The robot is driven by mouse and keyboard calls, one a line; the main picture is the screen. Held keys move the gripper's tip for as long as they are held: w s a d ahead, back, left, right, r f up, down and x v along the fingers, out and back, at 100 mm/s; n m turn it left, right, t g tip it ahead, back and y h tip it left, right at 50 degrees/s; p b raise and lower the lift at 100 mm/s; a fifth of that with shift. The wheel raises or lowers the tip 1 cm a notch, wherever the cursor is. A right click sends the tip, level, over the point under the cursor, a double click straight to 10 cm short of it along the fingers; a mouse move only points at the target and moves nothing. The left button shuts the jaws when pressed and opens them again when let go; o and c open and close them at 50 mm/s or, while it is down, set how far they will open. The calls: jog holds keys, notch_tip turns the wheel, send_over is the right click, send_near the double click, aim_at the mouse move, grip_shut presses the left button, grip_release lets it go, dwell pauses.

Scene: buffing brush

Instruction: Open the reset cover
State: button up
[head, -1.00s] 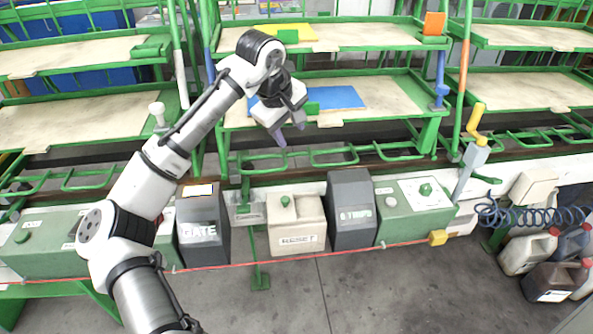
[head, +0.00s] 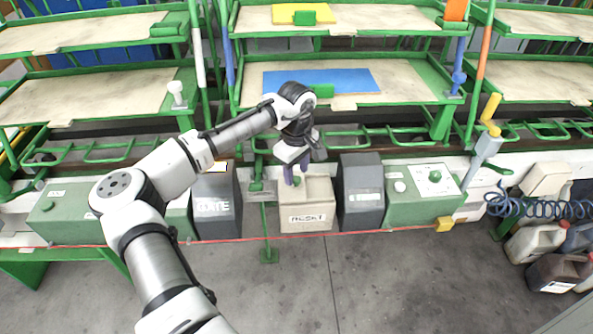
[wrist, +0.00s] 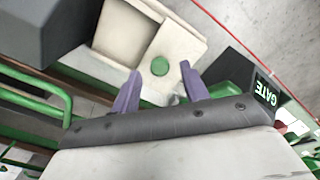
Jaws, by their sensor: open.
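The beige reset box (head: 305,218) stands at the middle of the rail, with the label RESET on its front. In the wrist view, its pale top (wrist: 118,32) carries a round green knob (wrist: 160,66). My gripper (head: 297,180) is open, its two purple fingers pointing down at the back left of the box top. In the wrist view, my gripper (wrist: 160,72) has a finger on either side of the knob, with nothing seen held. Whether the fingers touch the box or knob is unclear.
A dark grey GATE box (head: 217,220) stands left of the reset box, and another dark grey box (head: 361,195) close on its right. A green panel with knobs (head: 425,205) lies farther right. Green racks (head: 345,100) rise behind. The floor in front is clear.

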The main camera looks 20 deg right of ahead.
jog(key=shift+f, duration=0.8)
grip_shut()
